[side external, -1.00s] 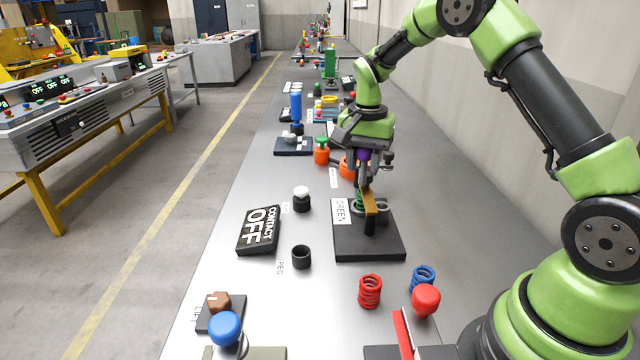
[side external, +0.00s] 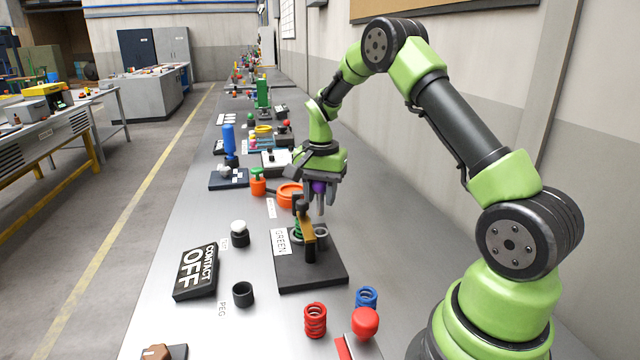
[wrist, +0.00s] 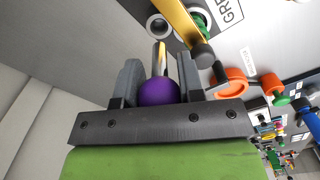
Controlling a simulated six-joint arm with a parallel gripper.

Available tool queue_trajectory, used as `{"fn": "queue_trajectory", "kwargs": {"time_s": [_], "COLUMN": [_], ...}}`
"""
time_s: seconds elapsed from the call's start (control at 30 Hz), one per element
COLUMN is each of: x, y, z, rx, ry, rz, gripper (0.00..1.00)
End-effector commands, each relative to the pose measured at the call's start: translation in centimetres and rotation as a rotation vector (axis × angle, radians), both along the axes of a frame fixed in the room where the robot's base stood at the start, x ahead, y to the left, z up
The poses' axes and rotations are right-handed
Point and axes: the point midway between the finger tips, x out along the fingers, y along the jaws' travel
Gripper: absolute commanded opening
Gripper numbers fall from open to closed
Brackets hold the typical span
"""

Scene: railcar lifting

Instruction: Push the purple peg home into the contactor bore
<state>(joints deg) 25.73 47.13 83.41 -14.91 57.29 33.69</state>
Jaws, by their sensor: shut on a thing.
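My gripper (wrist: 158,72) is shut on the purple peg (wrist: 158,92), with its purple ball head between the fingers and its metal shaft pointing away from the palm. In the side external view the peg's purple head (side external: 319,187) is above the contactor (side external: 312,276), a black base with a "GREEN" label, brass bar and green spring. The grey ring of the bore (side external: 321,238) stands right of the brass bar, below my gripper (side external: 320,205). In the wrist view the bore ring (wrist: 157,26) is just beyond the shaft tip. The peg is outside the bore.
The brass bar (wrist: 182,22) with its dark knob stands close beside the bore. Orange parts (side external: 290,194) lie behind the contactor. A "CONTACT OFF" sign (side external: 196,272) and an empty black cup (side external: 243,294) are at left. Red (side external: 315,320) and blue springs (side external: 366,298) stand in front.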

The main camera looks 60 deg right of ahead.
Motion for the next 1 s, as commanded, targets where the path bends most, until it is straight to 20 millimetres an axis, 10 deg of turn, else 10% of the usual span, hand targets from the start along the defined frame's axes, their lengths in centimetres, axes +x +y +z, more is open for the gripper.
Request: {"fn": "queue_trajectory", "kwargs": {"time_s": [1.0], "x": [0.0], "y": [0.0], "z": [-3.1], "rx": [-0.001], "ry": [0.0], "rz": [0.0], "gripper": [0.1]}}
